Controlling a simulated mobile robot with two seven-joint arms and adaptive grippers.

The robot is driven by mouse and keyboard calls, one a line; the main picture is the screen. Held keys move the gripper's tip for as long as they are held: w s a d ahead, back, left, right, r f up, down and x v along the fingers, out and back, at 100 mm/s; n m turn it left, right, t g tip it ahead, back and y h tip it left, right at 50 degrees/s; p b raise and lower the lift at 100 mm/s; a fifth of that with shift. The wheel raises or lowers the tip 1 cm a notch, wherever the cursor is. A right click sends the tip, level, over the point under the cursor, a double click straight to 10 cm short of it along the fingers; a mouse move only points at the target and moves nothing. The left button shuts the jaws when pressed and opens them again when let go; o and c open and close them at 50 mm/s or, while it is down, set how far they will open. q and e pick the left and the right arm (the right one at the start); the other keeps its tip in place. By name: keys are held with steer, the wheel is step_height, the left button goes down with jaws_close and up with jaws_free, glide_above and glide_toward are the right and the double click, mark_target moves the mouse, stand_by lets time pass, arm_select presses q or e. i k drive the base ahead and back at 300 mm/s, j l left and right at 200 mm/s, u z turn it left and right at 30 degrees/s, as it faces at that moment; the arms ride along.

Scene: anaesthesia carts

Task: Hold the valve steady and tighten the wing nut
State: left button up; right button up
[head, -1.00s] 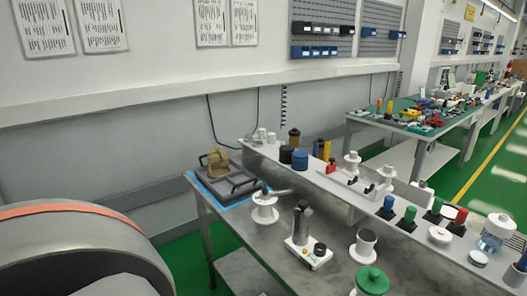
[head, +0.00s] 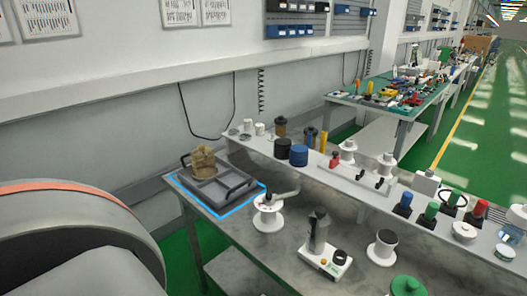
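A tan, brass-coloured lumpy object (head: 202,160), which looks like the valve, sits at the back left of a dark grey tray (head: 222,192) with raised handles. The tray stands on the left end of the grey workbench (head: 285,243), inside a bright blue outline. I cannot make out a wing nut at this size. A white flanged fixture (head: 267,218) with a grey lever on top stands just right of the tray. Neither of my grippers is in view.
A raised shelf (head: 345,185) along the bench's back holds black and blue cylinders (head: 298,155) and several coloured knobs. A grey post on a white base (head: 319,240), a white spool (head: 383,248) and a green-topped part (head: 407,287) stand in front. A cluttered green table (head: 400,104) is behind.

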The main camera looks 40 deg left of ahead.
mark_target(268, 195)
steer(key=j+z, duration=0.1)
steer(key=j, duration=0.4)
steer(key=j+z, duration=0.1)
steer(key=j, duration=0.35)
steer(key=k+j+z, duration=0.1)
steer(key=j, duration=0.4)
steer(key=k+j+z, duration=0.1)
steer(key=j, duration=0.35)
steer(key=j+z, duration=0.1)
steer(key=j, duration=0.4)
steer(key=k+j+z, duration=0.1)
steer(key=j, duration=0.35)
steer(key=k, duration=0.05)
